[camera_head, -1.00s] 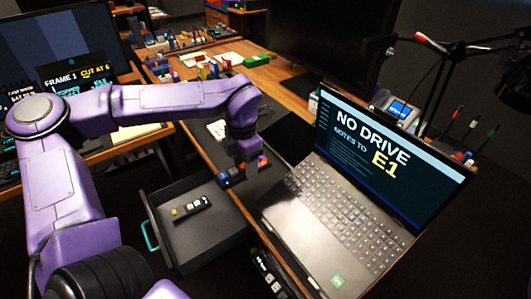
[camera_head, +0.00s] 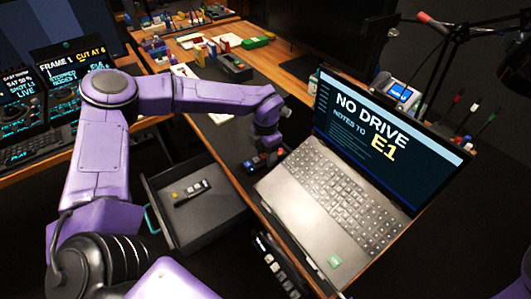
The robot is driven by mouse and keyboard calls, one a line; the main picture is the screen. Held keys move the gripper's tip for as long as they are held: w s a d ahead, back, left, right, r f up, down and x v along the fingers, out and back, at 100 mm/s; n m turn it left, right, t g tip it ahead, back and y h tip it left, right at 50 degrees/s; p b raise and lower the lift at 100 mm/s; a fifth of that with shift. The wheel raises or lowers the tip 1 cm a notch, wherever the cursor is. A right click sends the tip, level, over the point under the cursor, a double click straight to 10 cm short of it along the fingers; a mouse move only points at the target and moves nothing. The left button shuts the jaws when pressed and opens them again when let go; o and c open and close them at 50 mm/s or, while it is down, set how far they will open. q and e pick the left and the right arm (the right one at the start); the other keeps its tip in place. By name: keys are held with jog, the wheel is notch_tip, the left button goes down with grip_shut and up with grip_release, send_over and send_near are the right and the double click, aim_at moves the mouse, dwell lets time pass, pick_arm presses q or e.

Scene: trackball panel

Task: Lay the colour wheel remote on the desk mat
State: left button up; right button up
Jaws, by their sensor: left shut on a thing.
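My left gripper (camera_head: 267,142) is shut, fingers down, over the dark desk mat (camera_head: 226,142), left of the laptop. A small dark thing with coloured spots, which looks like the colour wheel remote (camera_head: 278,153), is at its fingertips and mostly hidden. A dark panel with red and blue parts (camera_head: 254,163) lies on the mat just below and left of the fingers. I cannot tell whether the held remote touches the mat or the panel. My right gripper is not in view.
An open laptop (camera_head: 330,190) stands close to the right of the gripper. An open drawer (camera_head: 212,226) below the desk edge holds a black remote with a yellow button (camera_head: 190,192). Bare mat shows behind and left of the gripper.

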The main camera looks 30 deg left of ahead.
pick_arm(q)
jog(key=o, duration=1.1)
jog(key=shift+f, duration=0.15)
notch_tip(320, 180, up, 12)
jog(key=shift+r, duration=0.2)
